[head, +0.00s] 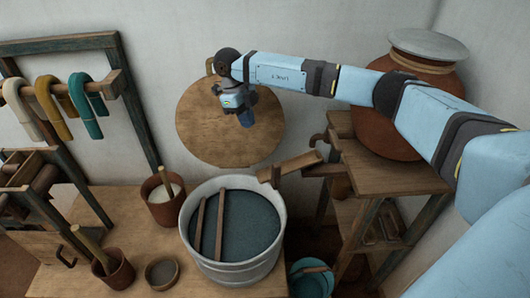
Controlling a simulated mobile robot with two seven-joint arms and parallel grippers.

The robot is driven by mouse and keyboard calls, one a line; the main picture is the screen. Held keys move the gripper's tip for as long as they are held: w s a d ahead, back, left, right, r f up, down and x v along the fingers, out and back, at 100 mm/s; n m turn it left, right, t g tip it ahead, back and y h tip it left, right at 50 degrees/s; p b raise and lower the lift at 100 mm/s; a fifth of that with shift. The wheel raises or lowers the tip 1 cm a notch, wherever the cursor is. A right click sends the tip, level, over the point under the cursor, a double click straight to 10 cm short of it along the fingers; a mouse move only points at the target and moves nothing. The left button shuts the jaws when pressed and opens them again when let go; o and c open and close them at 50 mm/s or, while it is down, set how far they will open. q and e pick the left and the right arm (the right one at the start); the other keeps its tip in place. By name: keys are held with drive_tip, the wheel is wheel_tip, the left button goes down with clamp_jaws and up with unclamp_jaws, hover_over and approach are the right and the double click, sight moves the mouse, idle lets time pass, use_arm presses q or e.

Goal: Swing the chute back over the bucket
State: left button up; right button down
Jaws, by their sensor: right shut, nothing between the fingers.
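The chute (298,164) is a short wooden trough beside the wooden stand (395,172). It slants to the left, and its lower left end is by the upper right rim of the grey tub (275,258). A teal bucket (309,286) with a wooden grip across it stands low, right of the tub and below the chute. My right gripper (246,119) is shut and empty, up and left of the chute and apart from it, in front of a round wooden board (200,130). My left gripper is not in view.
A large clay jar (385,130) with a grey lid stands on the stand. Two wooden sticks lie across the tub. Clay pots (163,208) with sticks stand on the table (130,240) at left. A rack holds coloured yarn hanks (85,105).

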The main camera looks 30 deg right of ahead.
drive_tip(key=s+f+p, duration=0.1)
drive_tip(key=s+f, duration=0.1)
drive_tip(key=f, duration=0.1)
drive_tip(key=s+d+f, duration=0.1)
drive_tip(key=f, duration=0.2)
drive_tip(key=s+d+f+p, duration=0.1)
drive_tip(key=s+f, duration=0.1)
drive_tip(key=f, duration=0.2)
drive_tip(key=shift+s+d+p, duration=0.25)
drive_tip(key=shift+s+p, duration=0.05)
drive_tip(key=shift+s, duration=0.05)
drive_tip(key=shift+s+d, duration=0.1)
drive_tip(key=shift+s, duration=0.15)
drive_tip(key=shift+s+f, duration=0.1)
drive_tip(key=shift+f, duration=0.05)
